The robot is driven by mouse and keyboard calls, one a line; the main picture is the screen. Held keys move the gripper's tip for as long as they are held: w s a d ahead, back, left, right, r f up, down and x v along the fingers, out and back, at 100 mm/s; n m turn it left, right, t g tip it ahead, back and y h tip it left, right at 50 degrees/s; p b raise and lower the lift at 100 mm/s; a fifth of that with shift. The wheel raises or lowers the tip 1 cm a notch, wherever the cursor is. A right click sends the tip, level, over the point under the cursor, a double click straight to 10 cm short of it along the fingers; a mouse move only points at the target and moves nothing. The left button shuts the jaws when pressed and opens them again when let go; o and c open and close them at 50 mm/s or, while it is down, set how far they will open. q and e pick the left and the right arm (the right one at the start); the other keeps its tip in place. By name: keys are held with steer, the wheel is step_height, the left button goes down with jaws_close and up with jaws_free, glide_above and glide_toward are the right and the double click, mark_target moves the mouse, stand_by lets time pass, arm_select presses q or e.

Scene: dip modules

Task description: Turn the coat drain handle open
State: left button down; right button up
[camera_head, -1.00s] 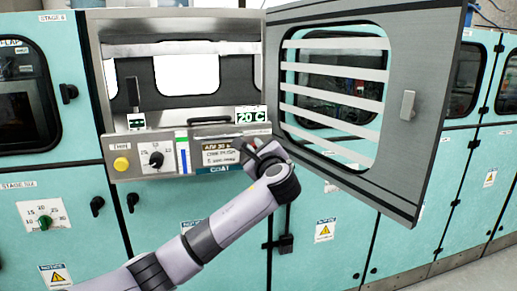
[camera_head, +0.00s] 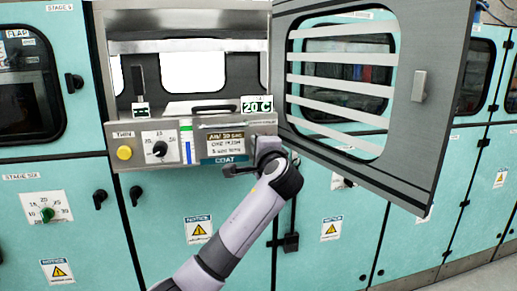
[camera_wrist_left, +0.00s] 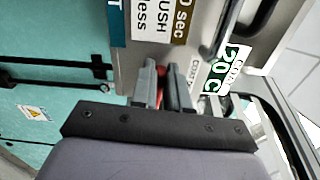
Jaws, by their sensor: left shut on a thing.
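The coat station's steel panel (camera_head: 185,155) stands at the centre of the head view, with a blue COAT label at its lower right. My left gripper (camera_head: 238,171) is at the panel's lower right edge, just below that label. In the left wrist view, its two grey fingers (camera_wrist_left: 160,85) are closed on a small red piece, the drain handle (camera_wrist_left: 163,75), of which only a sliver shows between them. The fingers and wrist hide the rest of the handle, so I cannot tell its angle. My right gripper is not in view.
A grey windowed door (camera_head: 405,120) stands open at right, above and beside my wrist. A black bar handle (camera_head: 214,108) and a 20 C display (camera_head: 257,105) sit above the panel. A black knob (camera_head: 160,149) and yellow button (camera_head: 124,153) are at left.

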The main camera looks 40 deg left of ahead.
arm_select(q)
steer(key=shift+f+n, duration=0.2)
steer(key=shift+n, duration=0.4)
steer(key=c, duration=1.1)
jaws_free()
steer(key=shift+d, duration=0.1)
steer(key=shift+b+v, duration=0.75)
steer(key=shift+v, duration=2.85)
